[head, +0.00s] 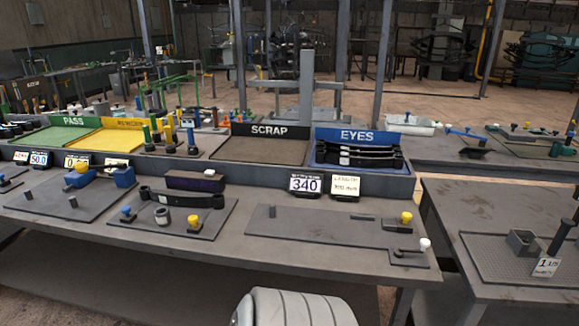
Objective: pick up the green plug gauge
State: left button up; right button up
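Slim upright pieces with green handles, which look like plug gauges, stand in a small group on the raised shelf between the yellow tray and the SCRAP tray. One green plug gauge (147,134) is at the left front of the group, and another green one (154,122) is just behind it. Neither of my grippers is in view.
Dark posts (191,138) stand right of the gauges. The green PASS tray (45,138), yellow tray (118,139), SCRAP tray (262,149) and EYES tray (318,153) line the shelf. A leaf spring (180,199) lies on a plate in front.

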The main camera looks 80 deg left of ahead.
aim_at(148, 142)
jog(key=u, duration=0.4)
jog(key=j+u, duration=0.1)
jog(key=u, duration=0.75)
jog(key=j+u, duration=0.1)
jog(key=u, duration=0.75)
